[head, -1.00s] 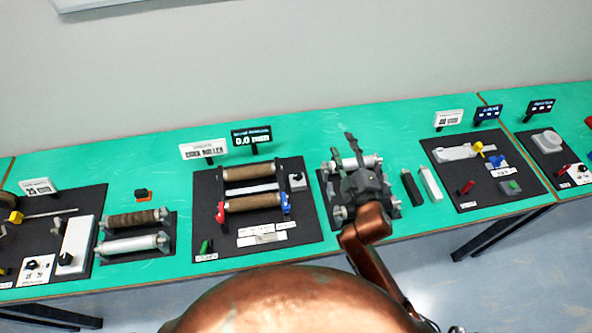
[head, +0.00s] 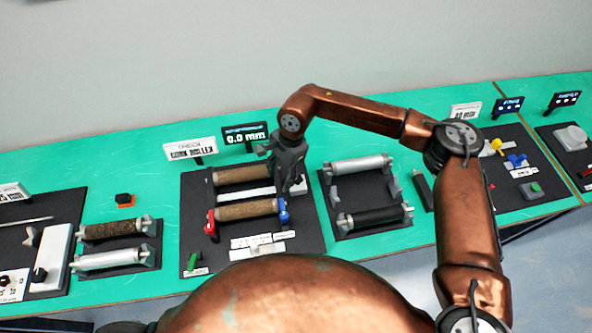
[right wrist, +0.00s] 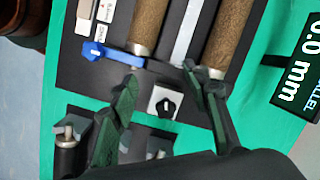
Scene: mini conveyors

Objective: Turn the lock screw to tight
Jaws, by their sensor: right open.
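A small black knob (right wrist: 168,105) with a white mark sits on a white square plate (right wrist: 155,97) on the dark roller board (head: 305,238). It looks like the lock screw. In the head view my right gripper (head: 289,185) hides it. My right gripper is above the board's right side, pointing down. In the right wrist view its fingers (right wrist: 160,76) are open and empty, with the knob seen between them, apart from both. A blue lever knob (right wrist: 112,55) is beside the left finger. It also shows in the head view (head: 283,213). My left gripper is not in view.
Two brown rollers (head: 247,210) lie on the board, with a red knob (head: 211,225) at the front left. A "0.0 mm" display (head: 245,134) stands behind. To the right is a stand with a silver roller (head: 358,164) and a black roller (head: 375,217).

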